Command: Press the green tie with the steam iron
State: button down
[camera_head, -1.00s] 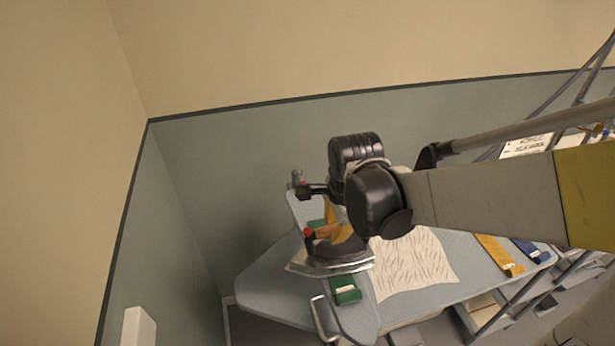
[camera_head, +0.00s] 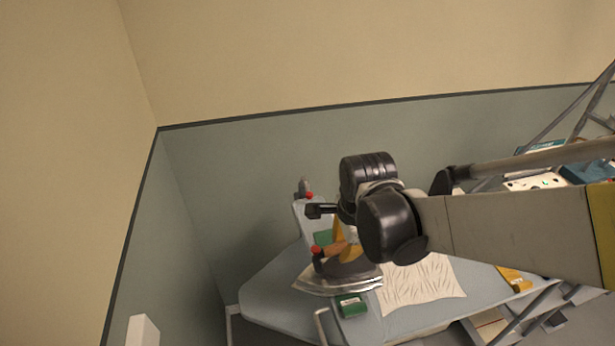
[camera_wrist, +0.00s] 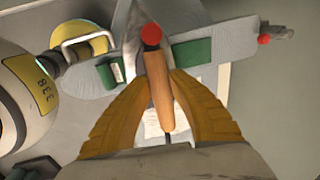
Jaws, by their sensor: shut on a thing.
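My gripper (camera_wrist: 158,88) is shut on the wooden handle (camera_wrist: 159,85) of the steam iron, which has a red end; in the head view, the iron's wide metal sole (camera_head: 338,286) shows below my wrist. The green tie lies across the ironing board, its near end with a white label (camera_head: 352,306) sticking out in front of the iron and another green part (camera_head: 323,237) showing behind it. Both green parts also show in the wrist view (camera_wrist: 191,53), either side of the iron. The iron hides the tie's middle. I cannot tell whether the sole touches it.
A wrinkled white cloth (camera_head: 425,284) lies on the blue-grey board (camera_head: 275,290), right of the iron. A yellow tie (camera_head: 515,279) lies farther right. A metal loop (camera_head: 322,325) stands at the near edge. A grey part with a red tip (camera_head: 305,189) rises behind.

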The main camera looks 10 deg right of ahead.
jog(key=w+b, duration=0.3)
jog(key=w, duration=1)
jog(key=shift+w, duration=0.15)
dwell(1.0)
jog(key=shift+r, duration=0.15)
jog(key=w+p+v, duration=0.1)
jog(key=p+v, duration=0.4)
jog(key=v, duration=0.1)
jog(key=shift+w+r, duration=0.2)
jog(key=shift+r, duration=0.25)
dwell(0.4)
